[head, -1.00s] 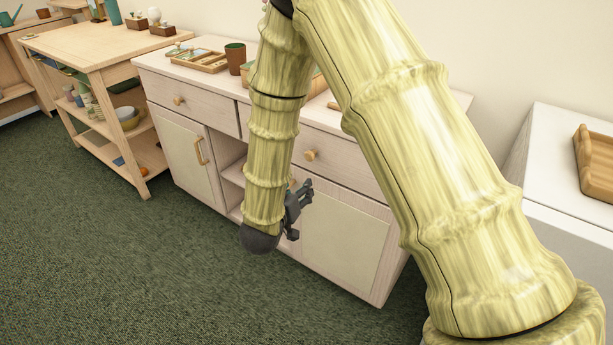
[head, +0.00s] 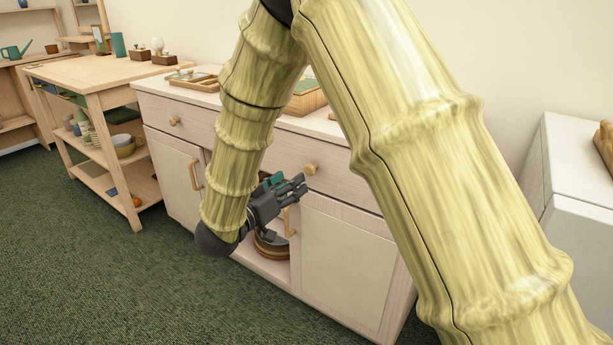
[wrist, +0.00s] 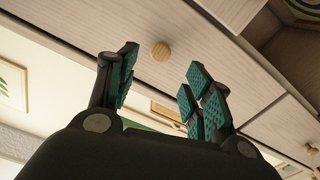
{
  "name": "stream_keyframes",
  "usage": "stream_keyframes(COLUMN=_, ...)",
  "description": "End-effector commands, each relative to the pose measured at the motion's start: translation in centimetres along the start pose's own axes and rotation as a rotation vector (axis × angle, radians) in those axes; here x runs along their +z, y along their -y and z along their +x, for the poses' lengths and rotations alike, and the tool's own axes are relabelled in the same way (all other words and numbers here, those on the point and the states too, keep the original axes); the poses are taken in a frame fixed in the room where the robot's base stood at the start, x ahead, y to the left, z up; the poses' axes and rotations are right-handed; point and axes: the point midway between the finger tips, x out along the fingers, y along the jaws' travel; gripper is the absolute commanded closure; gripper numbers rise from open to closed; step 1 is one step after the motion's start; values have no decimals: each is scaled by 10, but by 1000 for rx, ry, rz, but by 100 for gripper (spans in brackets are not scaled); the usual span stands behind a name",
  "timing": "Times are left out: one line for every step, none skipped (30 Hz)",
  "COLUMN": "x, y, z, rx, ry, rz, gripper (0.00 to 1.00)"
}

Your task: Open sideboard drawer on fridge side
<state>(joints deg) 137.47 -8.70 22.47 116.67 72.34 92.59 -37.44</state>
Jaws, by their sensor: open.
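The pale wood sideboard (head: 172,92) stands ahead, with two drawers side by side at the top, both shut. The right drawer (head: 345,185), nearer the white appliance, has a round wooden knob (head: 310,169). My gripper (head: 291,187) is open and empty, just below and left of this knob, fingers pointing toward the drawer front. In the wrist view a round knob (wrist: 161,51) shows beyond and between the open fingertips (wrist: 160,80), apparently apart from them. My arm hides part of the sideboard's middle and right end.
A white fridge-like appliance (head: 580,190) stands to the right. Below the drawers are cabinet doors, including the right door (head: 345,260), and an open niche holding round items (head: 270,243). A wooden shelf cart (head: 75,72) stands left. Green carpet (head: 110,285) is clear in front.

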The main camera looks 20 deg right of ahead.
Motion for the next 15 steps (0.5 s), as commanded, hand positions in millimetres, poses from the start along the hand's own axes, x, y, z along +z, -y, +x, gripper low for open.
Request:
stream_keyframes(x=3, y=0, z=9, rx=2, ry=0, rz=2, gripper=49)
stream_keyframes(x=3, y=0, z=14, rx=2, ry=1, rz=1, gripper=49)
stream_keyframes(x=3, y=0, z=20, rx=2, ry=2, rz=1, gripper=49)
stream_keyframes(x=3, y=1, z=26, rx=1, ry=2, rz=1, gripper=49)
stream_keyframes(x=3, y=0, z=31, rx=1, ry=1, rz=2, gripper=49)
stream_keyframes(x=3, y=1, z=37, rx=2, ry=1, rz=2, gripper=49)
stream_keyframes(x=3, y=1, z=42, rx=2, ry=1, rz=2, gripper=49)
stream_keyframes(x=3, y=1, z=46, rx=1, ry=1, rz=2, gripper=49)
stream_keyframes(x=3, y=1, z=52, rx=0, ry=1, rz=1, gripper=49)
stream_keyframes(x=3, y=0, z=56, rx=0, ry=1, rz=1, gripper=49)
stream_keyframes(x=3, y=0, z=60, rx=1, ry=1, rz=1, gripper=49)
stream_keyframes(x=3, y=0, z=64, rx=1, ry=1, rz=1, gripper=49)
stream_keyframes(x=2, y=1, z=68, rx=0, ry=0, rz=1, gripper=49)
stream_keyframes(x=2, y=1, z=70, rx=0, ry=0, rz=2, gripper=49)
stream_keyframes(x=2, y=1, z=74, rx=0, ry=0, rz=2, gripper=49)
